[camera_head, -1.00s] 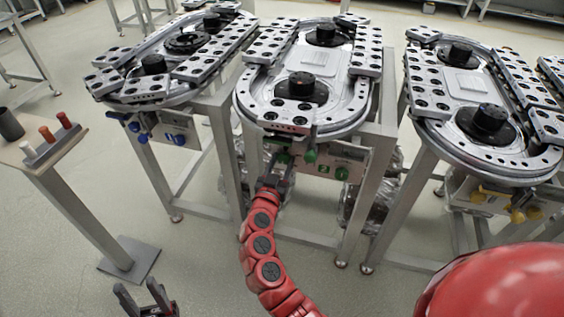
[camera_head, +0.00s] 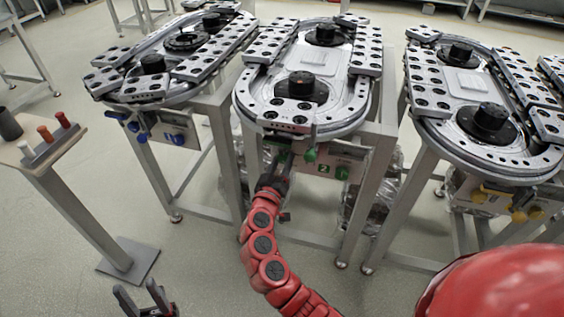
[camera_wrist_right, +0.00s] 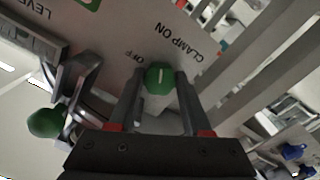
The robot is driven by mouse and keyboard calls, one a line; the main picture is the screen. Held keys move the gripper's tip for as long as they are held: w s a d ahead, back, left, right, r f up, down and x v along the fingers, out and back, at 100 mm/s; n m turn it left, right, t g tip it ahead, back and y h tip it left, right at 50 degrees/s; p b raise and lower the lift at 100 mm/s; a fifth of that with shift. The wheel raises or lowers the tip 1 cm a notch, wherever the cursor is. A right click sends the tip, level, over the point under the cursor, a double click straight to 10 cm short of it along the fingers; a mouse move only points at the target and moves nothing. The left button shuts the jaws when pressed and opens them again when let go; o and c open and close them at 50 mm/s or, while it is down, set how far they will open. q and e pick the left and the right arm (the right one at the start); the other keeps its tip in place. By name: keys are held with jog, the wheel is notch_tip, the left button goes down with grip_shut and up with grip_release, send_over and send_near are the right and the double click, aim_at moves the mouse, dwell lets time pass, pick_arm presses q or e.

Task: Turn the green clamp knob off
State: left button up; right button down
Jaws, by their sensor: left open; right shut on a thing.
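The green clamp knob (camera_wrist_right: 159,78) sits between the fingers of my right gripper (camera_wrist_right: 160,100) in the right wrist view. The fingers are shut on its sides. Its white mark runs nearly upright in that view, between the printed words OFF and CLAMP ON. In the head view my right gripper (camera_head: 276,168) is at the left part of the middle table's front panel and mostly hides the knob. My left gripper (camera_head: 142,295) is open and empty at the bottom left, low and away from the tables.
Another green knob (camera_wrist_right: 45,122) lies left of the fingers in the wrist view. More green controls (camera_head: 309,155) (camera_head: 342,172) are on the middle panel. Track tables with blue (camera_head: 142,138) and yellow (camera_head: 518,216) controls flank it. A small stand (camera_head: 45,150) is at left.

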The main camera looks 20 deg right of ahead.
jog(key=n, duration=0.2)
jog(key=shift+n, duration=0.4)
jog(key=n+p, duration=0.1)
jog(key=n, duration=0.1)
jog(key=shift+r+n, duration=0.1)
jog(key=shift+n, duration=0.3)
jog(key=n+p, duration=0.2)
jog(key=n, duration=0.2)
jog(key=shift+n, duration=0.4)
jog(key=shift+n+p, duration=0.55)
jog(key=shift+n, duration=0.15)
jog(key=shift+c, duration=1.7)
grip_release()
